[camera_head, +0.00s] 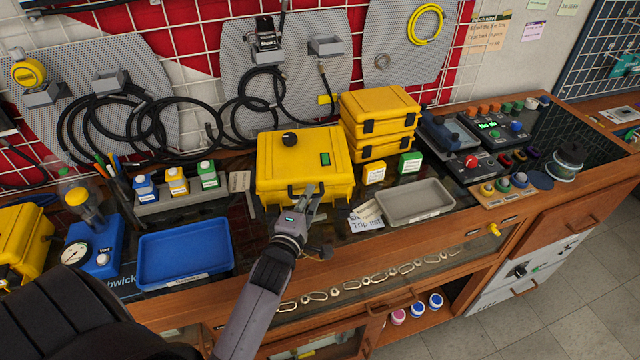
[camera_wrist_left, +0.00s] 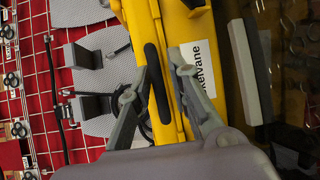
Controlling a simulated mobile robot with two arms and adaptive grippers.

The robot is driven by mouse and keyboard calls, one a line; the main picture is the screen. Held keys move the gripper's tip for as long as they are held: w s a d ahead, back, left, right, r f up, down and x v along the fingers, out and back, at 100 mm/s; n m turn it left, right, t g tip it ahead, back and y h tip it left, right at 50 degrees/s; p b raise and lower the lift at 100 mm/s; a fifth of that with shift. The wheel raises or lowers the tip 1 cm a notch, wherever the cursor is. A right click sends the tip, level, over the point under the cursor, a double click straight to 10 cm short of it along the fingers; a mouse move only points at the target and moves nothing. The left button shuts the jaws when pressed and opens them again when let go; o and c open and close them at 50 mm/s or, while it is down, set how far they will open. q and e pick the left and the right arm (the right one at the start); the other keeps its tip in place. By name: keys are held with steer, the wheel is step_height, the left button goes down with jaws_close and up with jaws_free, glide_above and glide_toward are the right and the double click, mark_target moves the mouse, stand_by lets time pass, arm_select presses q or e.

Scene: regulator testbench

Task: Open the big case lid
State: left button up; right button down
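The big yellow case (camera_head: 270,172) stands on the bench with its lid down. It has a black knob (camera_head: 290,140) and a small green panel (camera_head: 325,159) on top. My left gripper (camera_head: 306,194) is at the front face of the case, its fingers pointing toward it. In the left wrist view the fingers (camera_wrist_left: 159,66) are apart, with the black handle (camera_wrist_left: 157,84) of the yellow case (camera_wrist_left: 142,22) in line between them. Whether the fingers touch the case cannot be told. A white label (camera_wrist_left: 198,72) is beside the handle. My right gripper is not in view.
Two smaller yellow cases (camera_head: 378,120) are stacked right of the big case. A grey tray (camera_head: 415,202) and a blue tray (camera_head: 184,252) lie either side. Cables (camera_head: 262,105) hang on the wall grid behind.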

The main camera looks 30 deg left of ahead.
arm_select(q)
steer(key=shift+w+a, duration=0.1)
steer(key=shift+w, duration=0.3)
steer(key=shift+s+r, duration=0.1)
steer(key=shift+s, duration=0.1)
jaws_close()
stand_by(0.4)
